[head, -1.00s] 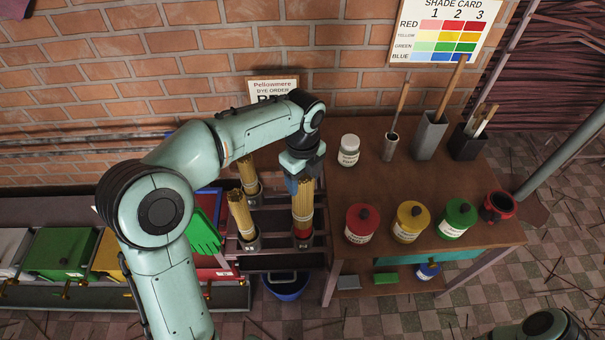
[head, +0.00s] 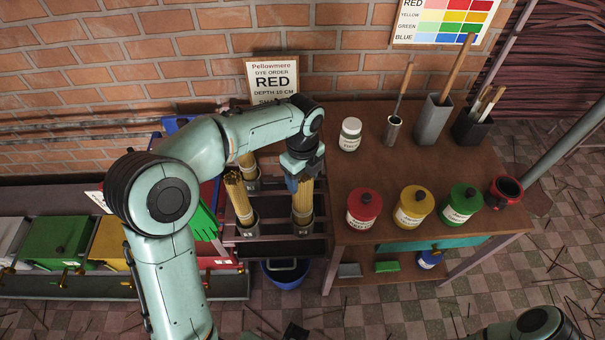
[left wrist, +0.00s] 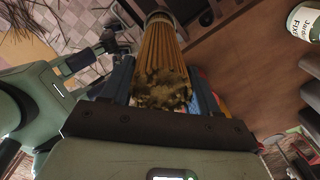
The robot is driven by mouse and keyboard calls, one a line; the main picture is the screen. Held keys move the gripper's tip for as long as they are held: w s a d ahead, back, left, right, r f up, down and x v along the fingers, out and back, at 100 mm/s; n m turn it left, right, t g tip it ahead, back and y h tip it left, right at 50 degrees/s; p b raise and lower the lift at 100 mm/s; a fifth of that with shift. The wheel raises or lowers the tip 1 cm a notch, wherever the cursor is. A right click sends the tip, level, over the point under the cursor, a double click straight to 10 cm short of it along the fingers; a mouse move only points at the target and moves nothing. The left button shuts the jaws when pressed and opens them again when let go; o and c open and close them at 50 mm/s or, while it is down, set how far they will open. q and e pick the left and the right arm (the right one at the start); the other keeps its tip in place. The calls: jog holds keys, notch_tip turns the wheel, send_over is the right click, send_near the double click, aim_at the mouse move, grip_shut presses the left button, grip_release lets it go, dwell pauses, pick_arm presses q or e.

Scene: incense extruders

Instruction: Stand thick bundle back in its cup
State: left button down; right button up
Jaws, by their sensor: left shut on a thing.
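My left gripper (head: 304,182) is shut on a thick tan bundle of sticks (head: 303,200), which it holds upright by its upper part. The bundle's lower end is inside a grey cup (head: 303,227) on the dark rack and is hidden there. In the left wrist view, the bundle (left wrist: 163,65) lies between the two blue fingers, with the cup's rim (left wrist: 159,16) around its far end. My right gripper is not in view.
Another bundle (head: 237,193) stands in a cup to the left, and one more (head: 247,165) stands behind. The wooden table (head: 365,180) to the right bears red, yellow and green lidded jars. A DYE ORDER sign (head: 272,80) leans at the wall.

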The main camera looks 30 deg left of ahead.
pick_arm(q)
jog(key=shift+c, duration=0.9)
grip_release()
notch_tip(320, 180, up, 14)
jog(key=p, duration=0.2)
jog(key=shift+f, duration=0.25)
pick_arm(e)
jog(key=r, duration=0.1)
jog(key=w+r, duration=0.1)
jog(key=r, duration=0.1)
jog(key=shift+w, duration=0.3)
